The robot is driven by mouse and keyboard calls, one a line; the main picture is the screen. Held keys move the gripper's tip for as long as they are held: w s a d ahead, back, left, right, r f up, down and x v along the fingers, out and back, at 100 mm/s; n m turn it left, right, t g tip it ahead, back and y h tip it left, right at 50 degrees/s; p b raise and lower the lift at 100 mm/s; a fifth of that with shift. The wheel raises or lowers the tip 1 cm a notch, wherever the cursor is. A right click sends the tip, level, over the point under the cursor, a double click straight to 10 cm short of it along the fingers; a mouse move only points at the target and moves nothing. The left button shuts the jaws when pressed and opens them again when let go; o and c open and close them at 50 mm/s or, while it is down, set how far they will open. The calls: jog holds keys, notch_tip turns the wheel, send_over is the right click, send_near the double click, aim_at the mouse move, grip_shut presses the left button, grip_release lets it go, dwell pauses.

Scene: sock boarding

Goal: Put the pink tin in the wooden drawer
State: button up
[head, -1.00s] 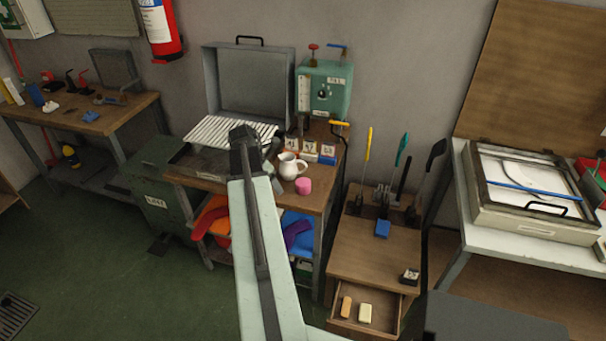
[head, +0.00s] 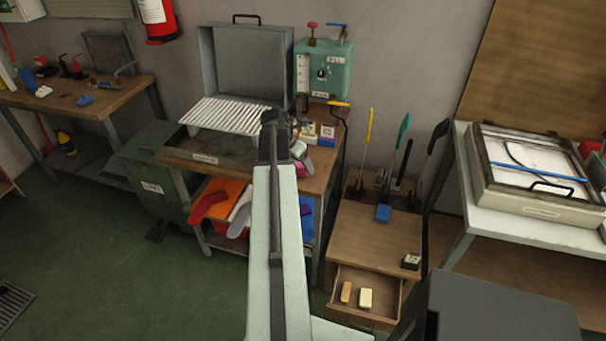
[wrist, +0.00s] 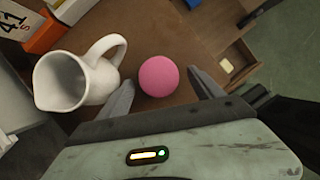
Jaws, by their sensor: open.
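The pink tin (wrist: 158,76) stands on the wooden workbench, seen from above as a round pink lid in the wrist view. In the head view only a bit of the pink tin (head: 304,169) shows beside my arm. My gripper (wrist: 160,88) is open, with one finger to each side of the tin and the tin between or just ahead of the fingertips; I cannot tell if they touch it. The wooden drawer (head: 372,313) is pulled open in the low cabinet at the lower right. It holds an orange block (head: 346,291) and a cream block (head: 366,298).
A white jug (wrist: 75,80) stands close to the left finger. Number cards stand behind it. The cabinet top carries upright coloured-handled tools (head: 366,140), a blue block (head: 383,213) and a small dark box (head: 411,261). The drawer's front part has free room.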

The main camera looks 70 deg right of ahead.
jog(key=shift+x, duration=0.85)
jog(key=shift+r, duration=0.15)
jog(key=c, duration=1.6)
jog(key=shift+r+p, duration=0.4)
jog(key=shift+r, duration=0.05)
jog(key=shift+c, duration=0.2)
notch_tip(320, 180, up, 3)
jog(key=p, duration=0.3)
jog(key=w+a+r+p, duration=0.1)
jog(key=w+a, duration=0.3)
jog(key=a, duration=1.1)
jog(key=shift+a, duration=0.3)
